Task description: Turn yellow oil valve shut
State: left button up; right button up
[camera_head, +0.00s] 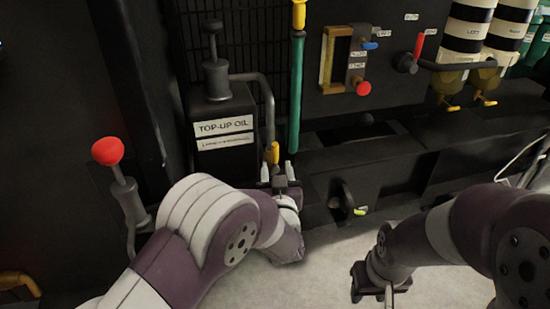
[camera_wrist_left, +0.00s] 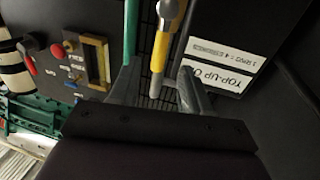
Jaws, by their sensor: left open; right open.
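The yellow oil valve handle (camera_head: 272,153) hangs below a grey pipe beside the black box labelled TOP-UP OIL. In the left wrist view the yellow handle (camera_wrist_left: 160,50) lies between the two grey fingers of my left gripper (camera_wrist_left: 158,85). In the head view my left gripper (camera_head: 278,172) is open at the handle's lower end, one finger on each side. I cannot tell whether either finger touches it. My right gripper (camera_head: 371,290) is open and empty, low at the right, away from the valve.
The TOP-UP OIL box (camera_head: 221,104) stands just left of the valve. A green pipe (camera_head: 296,90) with a yellow top runs close on its right. A red knob (camera_head: 107,151) is at the left. A yellow-framed gauge (camera_head: 335,58) and red-tipped lever (camera_head: 418,47) are further right.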

aim_at(275, 157)
pick_arm(q)
jog(key=w+b, duration=0.1)
jog(key=w, duration=0.2)
jog(key=w+b, duration=0.1)
jog(key=w, duration=0.2)
jog(key=shift+w+a+f, duration=0.15)
jog(key=shift+w+a, duration=0.05)
jog(key=shift+w, duration=0.45)
grip_shut()
